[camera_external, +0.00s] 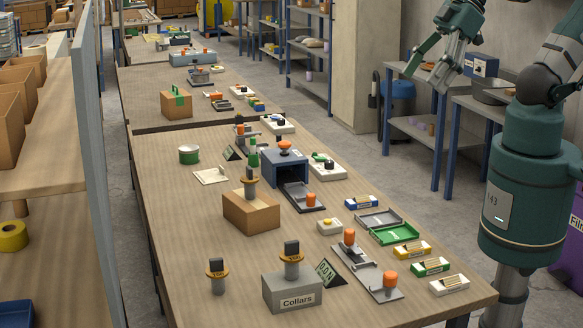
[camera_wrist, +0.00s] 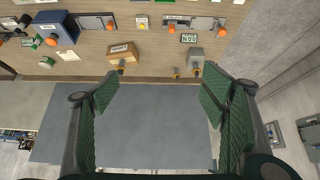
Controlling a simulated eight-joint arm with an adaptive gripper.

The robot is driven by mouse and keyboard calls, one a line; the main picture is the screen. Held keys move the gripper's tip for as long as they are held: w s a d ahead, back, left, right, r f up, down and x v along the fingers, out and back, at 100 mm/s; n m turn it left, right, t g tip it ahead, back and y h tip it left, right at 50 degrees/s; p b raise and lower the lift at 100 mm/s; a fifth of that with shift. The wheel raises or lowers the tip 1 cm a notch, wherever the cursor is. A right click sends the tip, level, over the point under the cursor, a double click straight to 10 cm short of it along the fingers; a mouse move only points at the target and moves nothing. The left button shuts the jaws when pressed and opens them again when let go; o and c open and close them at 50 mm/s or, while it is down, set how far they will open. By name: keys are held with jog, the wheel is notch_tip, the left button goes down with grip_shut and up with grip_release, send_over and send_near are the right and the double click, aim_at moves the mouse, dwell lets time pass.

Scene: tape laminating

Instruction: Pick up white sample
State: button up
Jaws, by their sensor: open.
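A thin, flat white sample (camera_external: 210,175) lies on the left part of the wooden table, near a green-and-white round roll (camera_external: 189,154). It also shows in the wrist view (camera_wrist: 68,55), at the upper left. My gripper (camera_external: 432,72) is raised at the upper right, well away from the sample, past the table's right side. In the wrist view my gripper (camera_wrist: 160,95) has its two green ribbed fingers wide apart with nothing between them.
A blue machine (camera_external: 285,165) and a cardboard box (camera_external: 250,210) stand to the right of the sample. A grey Collars box (camera_external: 291,292) and upright stamp-like tools stand near the front. Small cartons (camera_external: 450,284) line the right edge. Bare wood lies left of the box.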

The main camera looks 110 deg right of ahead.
jog(key=shift+a, duration=0.1)
jog(key=n+g+b, duration=0.7)
jog(key=n+b, duration=0.2)
jog(key=n, duration=0.9)
send_over(452, 278)
jog(key=f, duration=2.9)
jog(key=shift+w+d+f, duration=0.15)
jog(key=shift+d+f, duration=0.05)
jog(key=shift+f, duration=0.05)
jog(key=shift+a+f, duration=0.25)
jog(key=shift+f, duration=0.05)
jog(key=shift+f, duration=0.1)
jog(key=shift+f, duration=1.2)
